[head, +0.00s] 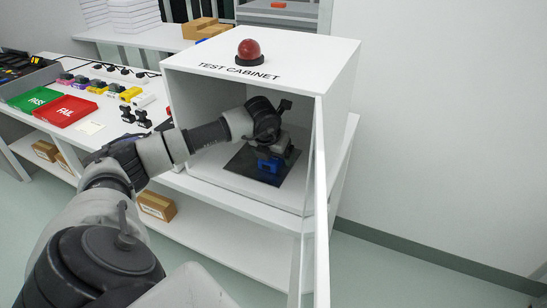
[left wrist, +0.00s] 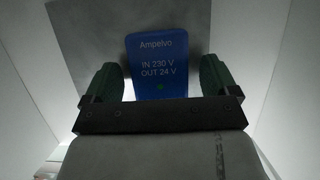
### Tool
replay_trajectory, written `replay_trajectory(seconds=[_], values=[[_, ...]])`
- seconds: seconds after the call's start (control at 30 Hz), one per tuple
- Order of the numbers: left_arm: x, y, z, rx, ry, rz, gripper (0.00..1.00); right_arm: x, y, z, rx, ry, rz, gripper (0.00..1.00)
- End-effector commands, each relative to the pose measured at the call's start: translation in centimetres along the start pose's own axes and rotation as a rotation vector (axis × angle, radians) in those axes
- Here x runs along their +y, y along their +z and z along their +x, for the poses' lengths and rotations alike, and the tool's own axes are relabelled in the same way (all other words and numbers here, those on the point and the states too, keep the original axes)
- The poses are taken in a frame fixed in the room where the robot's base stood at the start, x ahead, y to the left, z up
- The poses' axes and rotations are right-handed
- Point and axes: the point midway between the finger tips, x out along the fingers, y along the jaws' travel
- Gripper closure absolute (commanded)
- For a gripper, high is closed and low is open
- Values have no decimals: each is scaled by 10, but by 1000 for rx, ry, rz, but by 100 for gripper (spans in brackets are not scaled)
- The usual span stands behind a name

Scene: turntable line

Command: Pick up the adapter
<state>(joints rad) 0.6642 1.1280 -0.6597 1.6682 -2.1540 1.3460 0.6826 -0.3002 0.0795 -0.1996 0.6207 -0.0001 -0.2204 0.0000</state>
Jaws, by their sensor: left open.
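In the head view the blue adapter (head: 268,167) sits on a dark mat (head: 246,172) inside the white test cabinet (head: 335,62), partly hidden by my arm. My left gripper (left wrist: 164,82) is open, with one green-padded finger on each side of the adapter. Small gaps show between the fingers and the adapter's sides. The left gripper also shows in the head view (head: 272,157), reaching into the cabinet. My right gripper is not in view.
The cabinet's door (head: 315,200) stands open at the right of the opening. A red dome light (head: 249,50) is on top. A green PASS tray (head: 37,99) and a red FAIL tray (head: 65,111) lie on the left table, beside several small coloured items.

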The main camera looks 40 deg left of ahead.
Motion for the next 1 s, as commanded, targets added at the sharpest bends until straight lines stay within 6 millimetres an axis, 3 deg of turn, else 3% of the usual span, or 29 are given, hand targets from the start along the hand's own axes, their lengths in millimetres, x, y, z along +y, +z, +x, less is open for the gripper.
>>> replay_trajectory(seconds=[0.33, 0.73, 1.0], values=[[0, -2, 4, 0, 0, 0, 12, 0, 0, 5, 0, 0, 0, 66], [0, -1, 3, 0, 0, 0, 71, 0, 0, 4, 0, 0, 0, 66], [0, 0, 1, -1, 0, -1, 72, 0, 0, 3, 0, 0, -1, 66]])
